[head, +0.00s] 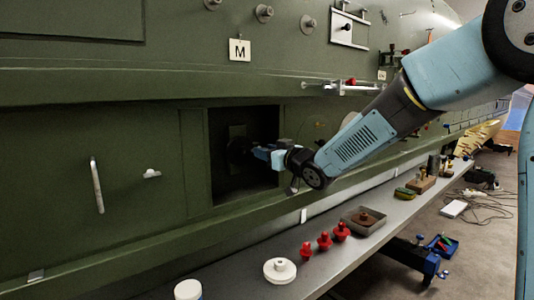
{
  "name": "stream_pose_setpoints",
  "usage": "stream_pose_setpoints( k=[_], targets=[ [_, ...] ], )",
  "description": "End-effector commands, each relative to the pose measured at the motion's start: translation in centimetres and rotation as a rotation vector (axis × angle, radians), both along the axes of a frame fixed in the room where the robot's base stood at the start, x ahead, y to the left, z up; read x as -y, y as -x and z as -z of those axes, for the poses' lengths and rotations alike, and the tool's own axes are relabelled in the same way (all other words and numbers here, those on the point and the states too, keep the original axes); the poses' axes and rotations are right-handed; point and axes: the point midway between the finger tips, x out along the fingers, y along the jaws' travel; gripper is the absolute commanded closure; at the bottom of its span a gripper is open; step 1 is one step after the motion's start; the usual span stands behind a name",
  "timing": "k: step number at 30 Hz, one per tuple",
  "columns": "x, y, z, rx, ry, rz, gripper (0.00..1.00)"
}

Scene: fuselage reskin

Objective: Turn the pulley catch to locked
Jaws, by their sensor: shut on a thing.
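My gripper (255,152) reaches from the right into a dark square opening in the green fuselage side. It is shut on a small dark part at the opening, which I take to be the pulley catch (239,147). The catch is in deep shadow and partly covered by the gripper. Its turn angle and any locked mark cannot be made out.
Below runs a grey shelf (318,262) with red knobs (324,240), a white disc (280,270) and a tray (363,228).

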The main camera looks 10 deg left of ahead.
Motion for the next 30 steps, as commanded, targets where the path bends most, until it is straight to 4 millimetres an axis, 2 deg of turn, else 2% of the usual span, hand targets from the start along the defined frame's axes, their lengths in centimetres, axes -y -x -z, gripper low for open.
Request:
stream_pose_setpoints(
  k=[1,22,23,30],
  targets=[
    [0.02,0.06,0.44,-0.021,-0.006,0.000,0.92],
    [0.02,0.02,0.31,-0.068,-0.050,0.000,0.92],
    [0.03,0.01,0.30,-0.068,-0.050,0.000,0.59],
    [0.01,0.00,0.12,-0.063,-0.052,0.000,0.36]
  ],
)
